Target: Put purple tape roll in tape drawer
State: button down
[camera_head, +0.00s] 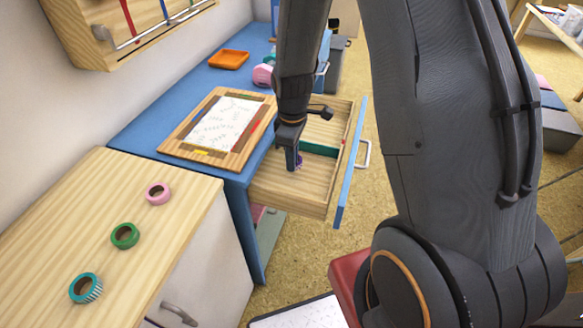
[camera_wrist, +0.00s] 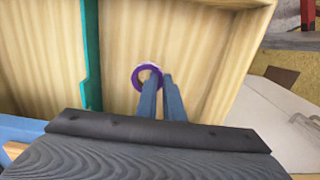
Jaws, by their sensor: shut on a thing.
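The purple tape roll (camera_head: 299,160) is small and mostly hidden by my gripper (camera_head: 294,163) in the head view. In the wrist view the purple roll (camera_wrist: 137,80) shows as a ring at the tips of my gripper (camera_wrist: 159,80), which is shut on its rim. The drawer (camera_head: 285,193) is pulled open, with pale wooden walls and a blue front. A teal divider (camera_head: 319,148) splits it. The roll is within the outline of the compartment on the near side of the divider. I cannot tell whether it touches the drawer floor (camera_wrist: 200,60).
Pink (camera_head: 158,193), green (camera_head: 125,236) and teal striped (camera_head: 86,288) tape rolls lie on the wooden cabinet top (camera_head: 60,220). A wooden board with paper (camera_head: 222,125) lies on the blue desk (camera_head: 170,110), beside the drawer. An orange tray (camera_head: 229,60) is farther back.

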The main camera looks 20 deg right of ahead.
jog(key=shift+f, duration=1.8)
jog(key=shift+f, duration=0.15)
jog(key=c, duration=1.9)
grip_release()
notch_tip(320, 180, up, 11)
jog(key=shift+w+r, duration=0.1)
jog(key=shift+r, duration=0.1)
jog(key=s+r+m, duration=0.3)
jog(key=s+m, duration=0.2)
jog(key=s, duration=0.3)
jog(key=s+r+m, duration=0.4)
jog(key=s+m, duration=0.2)
jog(key=s, duration=0.1)
jog(key=shift+s+d+r, duration=0.2)
jog(key=shift+s+r, duration=0.1)
jog(key=shift+s, duration=0.1)
